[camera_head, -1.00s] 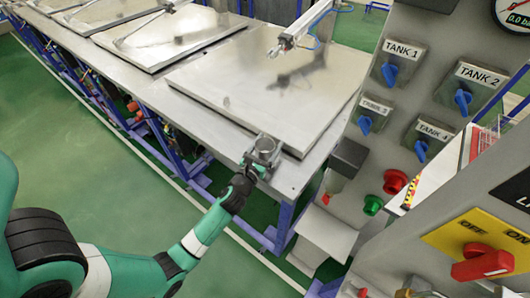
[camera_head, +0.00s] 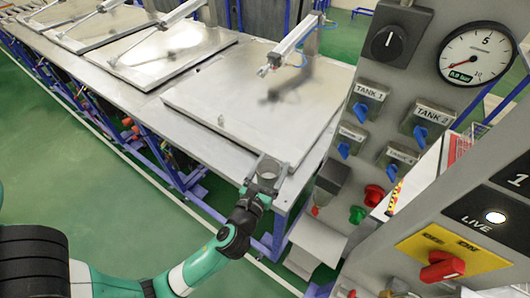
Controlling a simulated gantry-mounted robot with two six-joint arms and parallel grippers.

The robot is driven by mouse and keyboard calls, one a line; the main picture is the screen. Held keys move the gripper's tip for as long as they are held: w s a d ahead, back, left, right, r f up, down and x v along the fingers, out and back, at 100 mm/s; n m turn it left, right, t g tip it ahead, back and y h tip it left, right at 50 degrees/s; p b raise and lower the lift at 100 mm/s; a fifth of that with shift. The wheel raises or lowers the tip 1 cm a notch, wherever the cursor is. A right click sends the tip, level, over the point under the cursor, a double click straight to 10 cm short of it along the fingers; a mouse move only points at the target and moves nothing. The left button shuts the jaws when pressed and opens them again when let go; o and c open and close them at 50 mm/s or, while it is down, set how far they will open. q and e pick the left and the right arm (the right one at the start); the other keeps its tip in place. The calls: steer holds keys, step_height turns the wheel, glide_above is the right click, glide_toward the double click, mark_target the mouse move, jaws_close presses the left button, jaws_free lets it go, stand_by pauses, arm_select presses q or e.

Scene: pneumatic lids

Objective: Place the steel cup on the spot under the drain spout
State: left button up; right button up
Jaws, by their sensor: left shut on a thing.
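The steel cup (camera_head: 267,172) is a small grey open-topped cylinder at the front right edge of the steel table. My left gripper (camera_head: 260,188) reaches up from below and is shut on the cup from its near side. Its fingers are small and partly hidden against the cup. I cannot tell whether the cup touches the table top. I cannot make out the drain spout or the spot under it. My right gripper is out of view.
A large steel lid (camera_head: 255,105) lies on the table behind the cup, with a pneumatic cylinder (camera_head: 295,42) above it. A grey control panel (camera_head: 420,85) with tank knobs, a gauge (camera_head: 478,55) and a red switch (camera_head: 442,266) stands close on the right.

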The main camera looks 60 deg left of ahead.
mark_target(272, 180)
arm_select(q)
steer(key=d, duration=0.1)
steer(key=d+r, duration=0.1)
steer(key=d, duration=0.1)
steer(key=shift+s+r, duration=0.2)
steer(key=shift+s, duration=0.05)
steer(key=d+f+m+t+h, duration=0.2)
steer(key=d+f+h, duration=0.1)
steer(key=d, duration=0.4)
steer(key=d+f+m+t+h, duration=0.1)
steer(key=d+f+m+h, duration=0.15)
steer(key=d, duration=0.35)
step_height(272, 180, up, 24)
steer(key=s+p, duration=0.3)
steer(key=p, duration=2.1)
steer(key=shift+d+h, duration=0.3)
steer(key=shift+h, duration=0.15)
